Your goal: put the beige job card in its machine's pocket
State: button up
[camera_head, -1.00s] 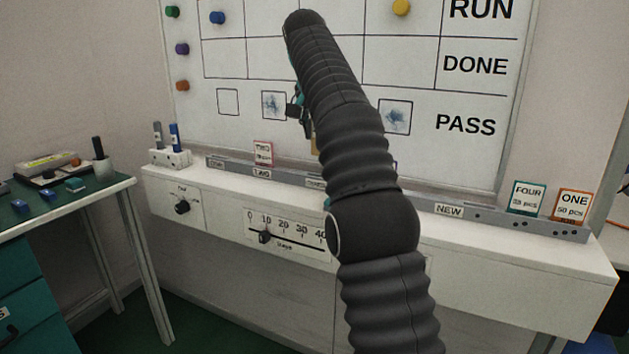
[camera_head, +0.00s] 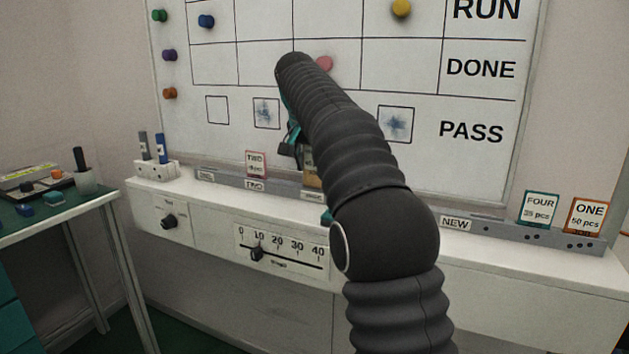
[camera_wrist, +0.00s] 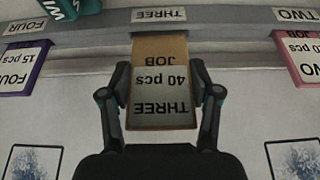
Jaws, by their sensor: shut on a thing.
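The beige job card (camera_wrist: 160,90) reads THREE, 40 pcs, JOB, and appears upside down in the wrist view. My gripper (camera_wrist: 161,100) is shut on it, with a finger at each side edge. The card's JOB end reaches the grey rail just by the label THREE (camera_wrist: 160,15); I cannot tell whether it is inside the pocket there. In the head view a sliver of the card (camera_head: 312,179) shows above the rail, left of my arm, which hides most of my gripper.
The rail (camera_head: 285,193) runs along the white ledge below the board. A pink-edged TWO card (camera_head: 256,164) stands in it to the left. A purple-edged FOUR card (camera_wrist: 18,66) is on the other side. Teal FOUR (camera_head: 539,209) and orange ONE (camera_head: 587,216) cards stand at the right.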

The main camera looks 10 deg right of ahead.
aim_at(314, 174)
notch_tip(314, 174, down, 3)
jog(key=shift+f+b, duration=0.15)
jog(key=shift+b, duration=0.25)
jog(key=shift+c, duration=1.2)
jog(key=o, duration=1.4)
jog(key=shift+r, duration=0.2)
jog(key=p+v, duration=0.3)
jog(key=v, duration=0.8)
jog(key=s+d+n, duration=0.2)
jog(key=s, duration=0.7)
jog(key=s+f+n+y, duration=0.1)
jog(key=s+f, duration=0.7)
jog(key=s, duration=0.1)
jog(key=s+f+n+t+y, duration=0.1)
jog(key=s+f+n, duration=0.1)
jog(key=s+f, duration=0.6)
jog(key=s+f+n, duration=0.2)
jog(key=s+f, duration=0.6)
jog(key=s, duration=0.3)
jog(key=shift+d+t+y, duration=0.3)
jog(key=shift+t+y, duration=0.1)
